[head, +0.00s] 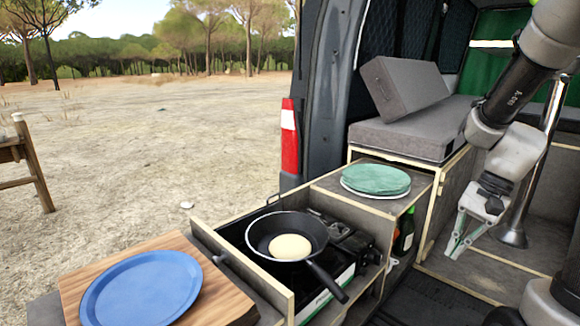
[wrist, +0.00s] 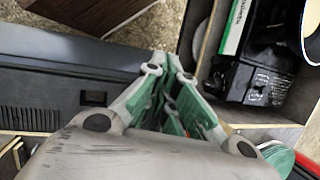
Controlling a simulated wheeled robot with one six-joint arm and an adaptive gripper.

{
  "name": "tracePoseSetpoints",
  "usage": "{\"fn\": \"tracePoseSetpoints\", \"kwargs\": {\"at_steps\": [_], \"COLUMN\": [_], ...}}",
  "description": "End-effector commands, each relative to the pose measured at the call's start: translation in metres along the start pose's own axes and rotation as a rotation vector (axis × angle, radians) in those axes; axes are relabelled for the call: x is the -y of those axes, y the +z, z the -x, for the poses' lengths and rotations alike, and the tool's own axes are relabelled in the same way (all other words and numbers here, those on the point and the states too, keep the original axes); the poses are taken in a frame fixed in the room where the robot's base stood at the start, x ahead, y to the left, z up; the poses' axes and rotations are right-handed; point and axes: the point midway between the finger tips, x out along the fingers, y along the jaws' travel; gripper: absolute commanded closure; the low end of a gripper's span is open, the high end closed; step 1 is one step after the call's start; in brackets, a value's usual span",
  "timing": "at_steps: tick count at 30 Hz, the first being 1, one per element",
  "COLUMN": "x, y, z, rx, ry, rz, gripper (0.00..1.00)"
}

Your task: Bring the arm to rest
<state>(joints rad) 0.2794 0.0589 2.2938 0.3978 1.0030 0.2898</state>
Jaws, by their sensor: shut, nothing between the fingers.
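My arm hangs at the right of the head view, with my gripper (head: 457,252) pointing down beside the van's kitchen unit. In the wrist view my gripper (wrist: 163,72) has its green-padded fingers brought together, with nothing between them. It is apart from the stove, the pan and the plates. What lies directly under the fingertips is hard to tell.
A black pan (head: 262,228) with a pale round food piece (head: 290,247) sits on the stove. A blue plate (head: 142,290) lies on a wooden board (head: 222,300). Grey cushions (head: 405,138) are further back.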

Motion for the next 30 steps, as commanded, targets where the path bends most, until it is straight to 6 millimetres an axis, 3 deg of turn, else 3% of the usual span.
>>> {"fn": "tracePoseSetpoints", "kwargs": {"at_steps": [6, 12, 21, 30], "x": [-0.029, -0.048, -0.049, -0.044], "y": [0.034, 0.063, 0.097, 0.103], "z": [0.042, 0.076, 0.105, 0.11], "rx": [-0.171, -0.344, -0.542, -0.569], "ry": [0.121, 0.206, 0.18, 0.162], "rz": [0.407, 0.682, 0.836, 0.866], "gripper": [1.0, 1.0, 1.0, 1.0]}}
